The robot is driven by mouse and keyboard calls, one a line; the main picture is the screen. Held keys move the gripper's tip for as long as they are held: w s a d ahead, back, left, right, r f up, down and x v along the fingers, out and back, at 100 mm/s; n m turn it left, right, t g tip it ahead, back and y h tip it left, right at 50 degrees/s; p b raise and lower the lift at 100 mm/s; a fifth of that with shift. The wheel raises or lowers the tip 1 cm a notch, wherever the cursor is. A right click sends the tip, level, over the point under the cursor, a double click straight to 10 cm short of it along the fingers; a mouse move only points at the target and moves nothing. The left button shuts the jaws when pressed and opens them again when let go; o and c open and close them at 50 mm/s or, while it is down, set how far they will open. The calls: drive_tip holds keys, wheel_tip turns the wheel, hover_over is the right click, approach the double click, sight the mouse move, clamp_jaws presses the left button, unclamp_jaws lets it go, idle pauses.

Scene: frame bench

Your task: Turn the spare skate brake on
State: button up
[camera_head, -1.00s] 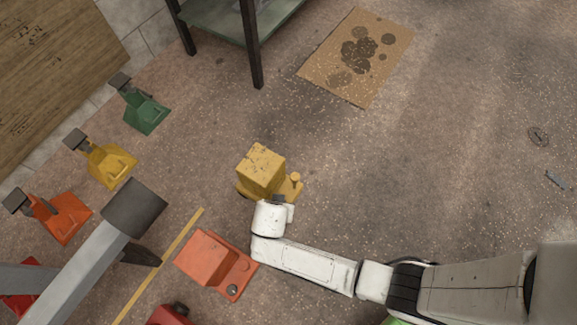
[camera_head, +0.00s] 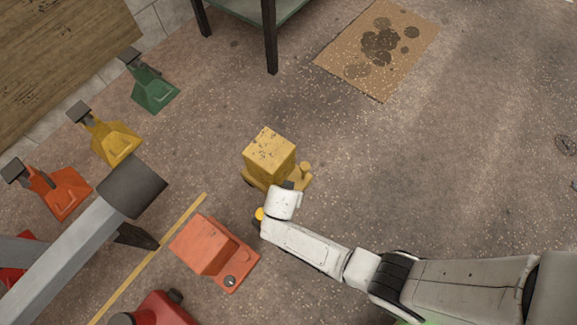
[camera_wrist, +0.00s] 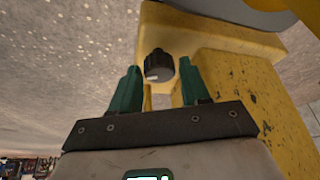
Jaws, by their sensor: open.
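A yellow skate (camera_head: 268,157) with a tall scuffed block and a small post at its right stands on the floor in the head view. My gripper's white wrist is at its near side; the fingers are hidden there. In the wrist view my gripper (camera_wrist: 157,68) is open, its green fingers on either side of a black ribbed knob (camera_wrist: 158,66) with a pale mark. Whether they touch the knob I cannot tell. The knob is beside the skate's yellow body (camera_wrist: 235,85). An orange skate (camera_head: 213,253) and a red one (camera_head: 165,310) stand nearer.
Green (camera_head: 153,90), yellow (camera_head: 115,142) and orange (camera_head: 62,192) jack-like units line the left side. A grey bar (camera_head: 75,250) with a dark end crosses the lower left. A shelf (camera_head: 270,35) stands behind, with stained cardboard (camera_head: 350,70) beside it. Floor at right is mostly clear.

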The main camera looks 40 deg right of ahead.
drive_tip(key=c, duration=0.8)
drive_tip(key=shift+o, duration=0.2)
drive_tip(key=shift+n, duration=0.3)
drive_tip(key=n+y+p, duration=0.1)
drive_tip(key=n, duration=0.2)
drive_tip(key=n+t+y+p, duration=0.1)
drive_tip(key=n+p, duration=0.1)
drive_tip(key=n, duration=0.1)
drive_tip(key=shift+s+d+r, duration=0.1)
drive_tip(key=shift+d+r, duration=0.05)
drive_tip(key=shift+d, duration=0.05)
drive_tip(key=n+y+p, duration=0.2)
drive_tip(key=n, duration=0.3)
drive_tip(key=shift+d+n+p, duration=0.1)
drive_tip(key=shift+n+p, duration=0.2)
